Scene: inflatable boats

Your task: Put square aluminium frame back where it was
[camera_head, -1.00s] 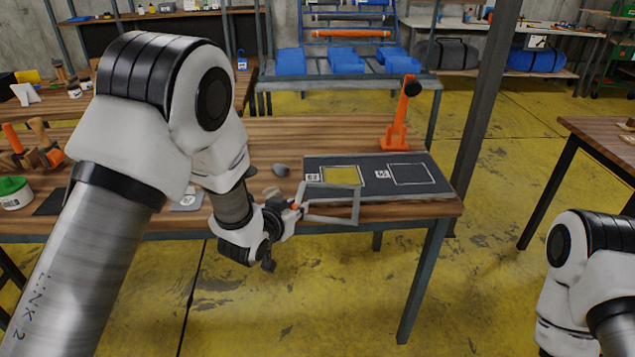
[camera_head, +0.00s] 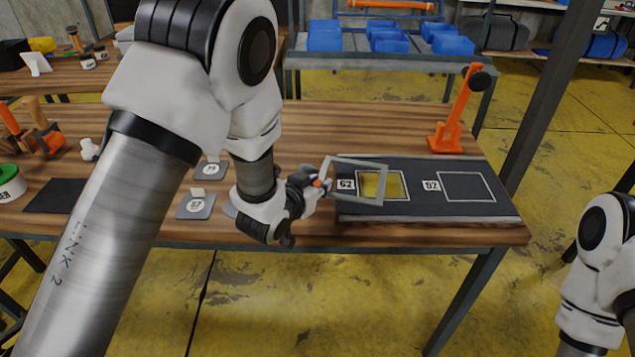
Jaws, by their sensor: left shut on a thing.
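The square aluminium frame (camera_head: 387,184) is a thin grey square ring. My left gripper (camera_head: 322,185) is shut on its left side and holds it tilted over the left part of the dark board (camera_head: 408,210). Through the frame I see a yellow square (camera_head: 371,186) with a pale outline beside a label 62. To its right is an empty white-outlined square (camera_head: 467,187) beside another label. I cannot tell whether the frame touches the board. My right arm shows at the right edge, but its gripper is out of view.
An orange stand (camera_head: 453,115) with a black knob stands behind the board. Grey labelled plates (camera_head: 195,207), a dark mat (camera_head: 55,196) and a green-lidded tub (camera_head: 9,184) lie to the left. Blue bins (camera_head: 388,40) are behind. A dark post (camera_head: 545,95) rises at the right.

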